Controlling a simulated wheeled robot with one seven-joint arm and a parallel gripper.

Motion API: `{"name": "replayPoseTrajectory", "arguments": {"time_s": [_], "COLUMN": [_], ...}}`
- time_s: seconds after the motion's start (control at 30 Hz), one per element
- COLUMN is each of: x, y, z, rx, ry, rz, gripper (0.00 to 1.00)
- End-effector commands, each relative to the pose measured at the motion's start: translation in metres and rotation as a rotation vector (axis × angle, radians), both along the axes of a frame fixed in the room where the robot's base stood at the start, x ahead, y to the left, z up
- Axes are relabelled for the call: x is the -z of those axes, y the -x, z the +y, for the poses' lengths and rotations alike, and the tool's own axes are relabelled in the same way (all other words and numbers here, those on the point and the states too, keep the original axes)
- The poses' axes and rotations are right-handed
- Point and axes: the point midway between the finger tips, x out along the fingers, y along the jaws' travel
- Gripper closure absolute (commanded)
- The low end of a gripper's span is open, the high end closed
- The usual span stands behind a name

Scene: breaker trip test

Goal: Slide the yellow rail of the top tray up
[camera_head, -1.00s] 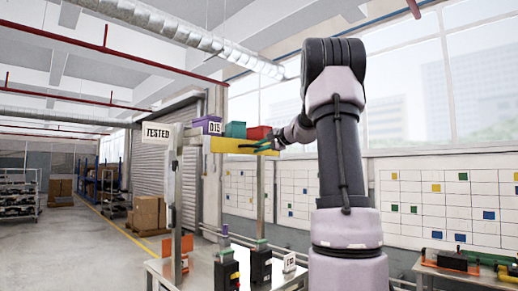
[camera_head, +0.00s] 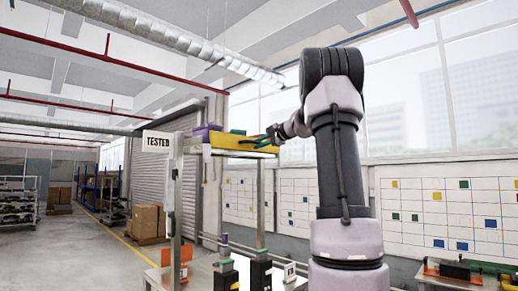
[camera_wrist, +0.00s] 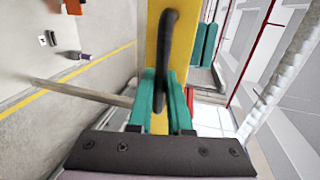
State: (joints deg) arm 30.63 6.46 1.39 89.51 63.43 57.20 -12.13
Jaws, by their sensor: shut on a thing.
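The yellow rail (camera_head: 240,142) runs across the front of the top tray, high on the stand. In the wrist view the rail (camera_wrist: 157,35) has a dark bow handle (camera_wrist: 168,45) on its face. My gripper (camera_head: 266,140) reaches the rail from the right. Its teal fingers, also in the wrist view (camera_wrist: 164,82), are shut on the handle.
A metal post with a TESTED sign (camera_head: 158,141) stands left of the tray. Dark units (camera_head: 261,272) stand on the bench below. A wall with gridded boards (camera_head: 440,210) lies behind to the right. The air above the tray is clear.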

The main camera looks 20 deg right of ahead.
Motion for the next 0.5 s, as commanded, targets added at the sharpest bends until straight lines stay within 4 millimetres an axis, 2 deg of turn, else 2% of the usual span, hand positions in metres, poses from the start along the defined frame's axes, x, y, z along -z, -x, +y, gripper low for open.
{"name": "replayPoseTrajectory", "arguments": {"time_s": [0.1,0.13,0.17,0.2,0.5], "x": [-0.0067,-0.0071,-0.0072,-0.0070,-0.0048], "y": [0.0008,0.0008,0.0008,0.0008,0.0012], "z": [-0.0004,-0.0004,-0.0004,-0.0004,-0.0003], "rx": [0.002,0.002,0.003,0.002,0.001], "ry": [0.001,0.000,0.000,0.000,0.000], "rz": [-0.012,-0.013,-0.013,-0.013,-0.009], "gripper": [1.00,0.71,0.60,0.53,0.53]}}
